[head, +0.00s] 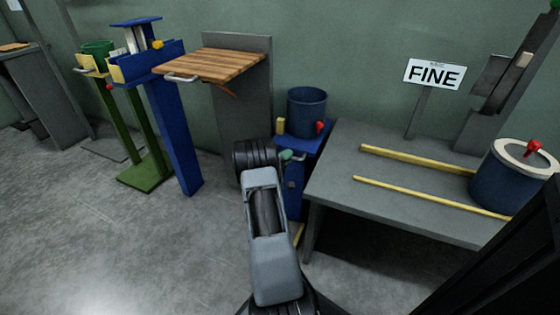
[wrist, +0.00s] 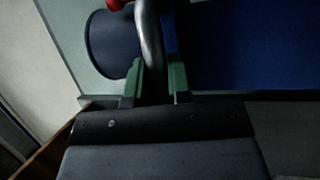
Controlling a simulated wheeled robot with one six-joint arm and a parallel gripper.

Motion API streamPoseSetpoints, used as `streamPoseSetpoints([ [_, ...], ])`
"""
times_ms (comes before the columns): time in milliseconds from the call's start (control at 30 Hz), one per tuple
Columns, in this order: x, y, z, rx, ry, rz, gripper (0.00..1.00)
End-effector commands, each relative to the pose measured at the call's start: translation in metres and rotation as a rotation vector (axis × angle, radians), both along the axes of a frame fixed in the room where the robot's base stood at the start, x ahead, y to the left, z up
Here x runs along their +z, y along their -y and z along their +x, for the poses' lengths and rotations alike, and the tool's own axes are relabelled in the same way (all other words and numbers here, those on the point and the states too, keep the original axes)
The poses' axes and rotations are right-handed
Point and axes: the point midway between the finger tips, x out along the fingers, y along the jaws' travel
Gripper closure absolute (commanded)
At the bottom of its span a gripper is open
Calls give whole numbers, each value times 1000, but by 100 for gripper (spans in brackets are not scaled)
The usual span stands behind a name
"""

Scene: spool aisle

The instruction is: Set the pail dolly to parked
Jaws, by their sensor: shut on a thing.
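The pail dolly (head: 293,185) is a blue stand close against the left end of a grey bench. A dark blue pail (head: 307,108) stands upright on its top, with a red knob (head: 320,127) and a small yellow block (head: 280,127) beside it. My gripper (head: 288,156) reaches the dolly's near side; my arm hides part of the stand. In the wrist view, my gripper's green fingers (wrist: 155,85) are shut on a grey metal handle (wrist: 150,42). The dolly's blue surface (wrist: 245,45) and the dark round pail (wrist: 108,45) lie beyond.
A wood-topped stand (head: 215,65), a blue stand (head: 172,125) and a green stand (head: 145,170) are left. Floor at left is clear.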

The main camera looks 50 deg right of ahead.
Motion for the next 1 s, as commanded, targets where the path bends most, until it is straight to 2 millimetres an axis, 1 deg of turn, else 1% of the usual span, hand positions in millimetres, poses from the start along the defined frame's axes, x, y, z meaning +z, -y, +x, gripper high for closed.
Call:
streamPoseSetpoints([
  [33, 1, 3, 2, 9, 1, -1, 100],
  [267, 2, 6, 0, 5, 2, -3, 100],
  [300, 2, 7, 0, 4, 2, -3, 80],
  [500, 2, 6, -1, 2, 1, -2, 61],
  [567, 2, 6, -1, 2, 1, -1, 56],
  [833, 1, 3, -1, 2, 1, 0, 56],
  [933, 0, -6, 1, 3, 0, 2, 56],
  [1000, -1, -16, 4, 5, -2, 1, 56],
])
